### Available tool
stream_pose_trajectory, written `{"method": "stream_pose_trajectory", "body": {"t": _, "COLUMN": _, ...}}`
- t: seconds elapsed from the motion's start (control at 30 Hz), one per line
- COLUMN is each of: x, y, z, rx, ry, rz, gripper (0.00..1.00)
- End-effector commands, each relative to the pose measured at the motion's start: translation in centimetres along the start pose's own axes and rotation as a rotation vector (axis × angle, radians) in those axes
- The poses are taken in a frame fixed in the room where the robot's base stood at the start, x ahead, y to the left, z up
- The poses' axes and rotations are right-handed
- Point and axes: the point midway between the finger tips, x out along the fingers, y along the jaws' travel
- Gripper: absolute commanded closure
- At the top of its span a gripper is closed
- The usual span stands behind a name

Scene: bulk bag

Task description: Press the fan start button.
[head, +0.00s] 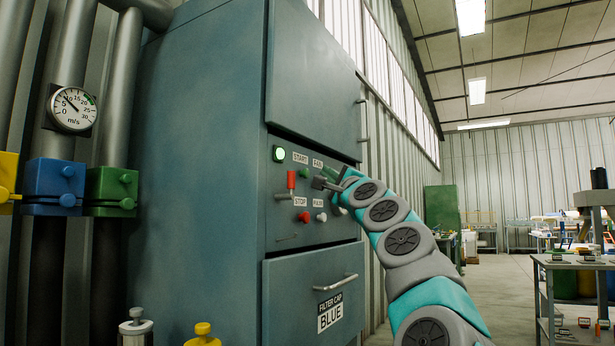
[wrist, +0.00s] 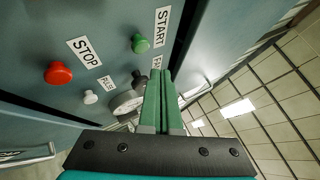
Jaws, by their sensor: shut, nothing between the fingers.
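The control panel (head: 285,236) is on the front of a tall blue-grey cabinet. The green START button (wrist: 140,43) sits beside its START label (wrist: 162,25); it is small in the head view (head: 304,172). A red button (wrist: 58,73) is by the STOP label (wrist: 84,49). My gripper (head: 317,183) is in front of the panel, right of and slightly below the green button. In the wrist view its green fingers (wrist: 161,73) are together and empty, with their tips to the right of the green button. I see no contact with the button.
A green lamp (head: 278,154) glows at the panel's upper left. A white button (wrist: 91,98) and a round dial (wrist: 127,103) are near the fingers. A drawer handle (head: 336,282) juts out below. A gauge (head: 73,108) hangs on pipes at left.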

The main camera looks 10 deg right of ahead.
Motion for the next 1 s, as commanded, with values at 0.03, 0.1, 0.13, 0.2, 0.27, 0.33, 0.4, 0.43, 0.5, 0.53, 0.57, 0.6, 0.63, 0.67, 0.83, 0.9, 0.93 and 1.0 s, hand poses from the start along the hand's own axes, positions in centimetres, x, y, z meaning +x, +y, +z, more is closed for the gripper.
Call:
{"method": "stream_pose_trajectory", "body": {"t": 0.03, "x": -0.4, "y": -0.3, "z": -0.3, "rx": 0.001, "ry": 0.0, "rz": -0.002, "gripper": 1.0}}
{"method": "stream_pose_trajectory", "body": {"t": 0.1, "x": -0.9, "y": -0.7, "z": -0.7, "rx": 0.001, "ry": 0.0, "rz": -0.003, "gripper": 1.0}}
{"method": "stream_pose_trajectory", "body": {"t": 0.13, "x": -1.1, "y": -0.9, "z": -0.8, "rx": 0.001, "ry": 0.001, "rz": -0.004, "gripper": 1.0}}
{"method": "stream_pose_trajectory", "body": {"t": 0.2, "x": -1.5, "y": -1.3, "z": -1.1, "rx": 0.0, "ry": 0.001, "rz": -0.004, "gripper": 1.0}}
{"method": "stream_pose_trajectory", "body": {"t": 0.27, "x": -1.8, "y": -1.4, "z": -1.3, "rx": 0.0, "ry": 0.001, "rz": -0.004, "gripper": 1.0}}
{"method": "stream_pose_trajectory", "body": {"t": 0.33, "x": -1.9, "y": -1.5, "z": -1.4, "rx": 0.0, "ry": 0.001, "rz": -0.003, "gripper": 1.0}}
{"method": "stream_pose_trajectory", "body": {"t": 0.4, "x": -1.9, "y": -1.5, "z": -1.4, "rx": -0.001, "ry": 0.001, "rz": -0.002, "gripper": 1.0}}
{"method": "stream_pose_trajectory", "body": {"t": 0.43, "x": -1.9, "y": -1.5, "z": -1.4, "rx": -0.001, "ry": 0.001, "rz": -0.002, "gripper": 1.0}}
{"method": "stream_pose_trajectory", "body": {"t": 0.5, "x": -1.9, "y": -1.5, "z": -1.4, "rx": 0.0, "ry": 0.001, "rz": -0.002, "gripper": 1.0}}
{"method": "stream_pose_trajectory", "body": {"t": 0.53, "x": -1.9, "y": -1.5, "z": -1.4, "rx": 0.0, "ry": 0.001, "rz": -0.002, "gripper": 1.0}}
{"method": "stream_pose_trajectory", "body": {"t": 0.57, "x": -1.9, "y": -1.5, "z": -1.4, "rx": 0.0, "ry": 0.001, "rz": -0.002, "gripper": 1.0}}
{"method": "stream_pose_trajectory", "body": {"t": 0.6, "x": -1.9, "y": -1.5, "z": -1.4, "rx": 0.0, "ry": 0.0, "rz": -0.002, "gripper": 1.0}}
{"method": "stream_pose_trajectory", "body": {"t": 0.63, "x": -1.9, "y": -1.5, "z": -1.4, "rx": 0.0, "ry": 0.001, "rz": -0.002, "gripper": 1.0}}
{"method": "stream_pose_trajectory", "body": {"t": 0.67, "x": -1.9, "y": -1.5, "z": -1.4, "rx": 0.0, "ry": 0.001, "rz": -0.002, "gripper": 1.0}}
{"method": "stream_pose_trajectory", "body": {"t": 0.83, "x": -1.9, "y": -1.5, "z": -1.4, "rx": 0.0, "ry": 0.0, "rz": -0.002, "gripper": 1.0}}
{"method": "stream_pose_trajectory", "body": {"t": 0.9, "x": -1.9, "y": -1.5, "z": -1.4, "rx": 0.0, "ry": 0.0, "rz": -0.002, "gripper": 1.0}}
{"method": "stream_pose_trajectory", "body": {"t": 0.93, "x": -1.9, "y": -1.5, "z": -1.4, "rx": 0.0, "ry": 0.0, "rz": -0.002, "gripper": 1.0}}
{"method": "stream_pose_trajectory", "body": {"t": 1.0, "x": -1.9, "y": -1.5, "z": -1.4, "rx": 0.0, "ry": 0.0, "rz": -0.002, "gripper": 1.0}}
